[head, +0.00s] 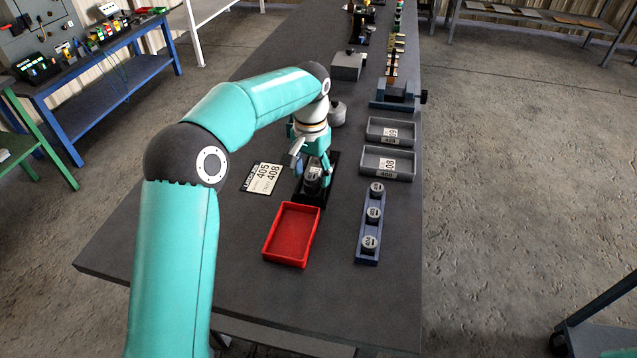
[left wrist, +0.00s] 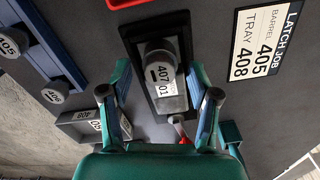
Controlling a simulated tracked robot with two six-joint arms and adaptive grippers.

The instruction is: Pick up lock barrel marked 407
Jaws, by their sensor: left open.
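The lock barrel marked 407 (left wrist: 160,60) is a grey cylinder with a label on its top reading 407. It stands in a black rectangular holder (left wrist: 130,30), with a pale plate marked 01 beside it. In the head view the barrel (head: 312,178) and black holder (head: 312,200) are partly hidden by my gripper. My left gripper (head: 312,158) is open and points down over the holder. In the left wrist view its fingers (left wrist: 162,105) are spread apart on both sides of the holder, and nothing is between them.
A red tray (head: 291,234) lies in front of the holder. A blue rack (head: 369,228) with three barrels stands right. Two grey trays (head: 388,163) (head: 390,131) are behind it. A job card (head: 263,178) naming barrel 405 and tray 408 lies left. The front-left table is clear.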

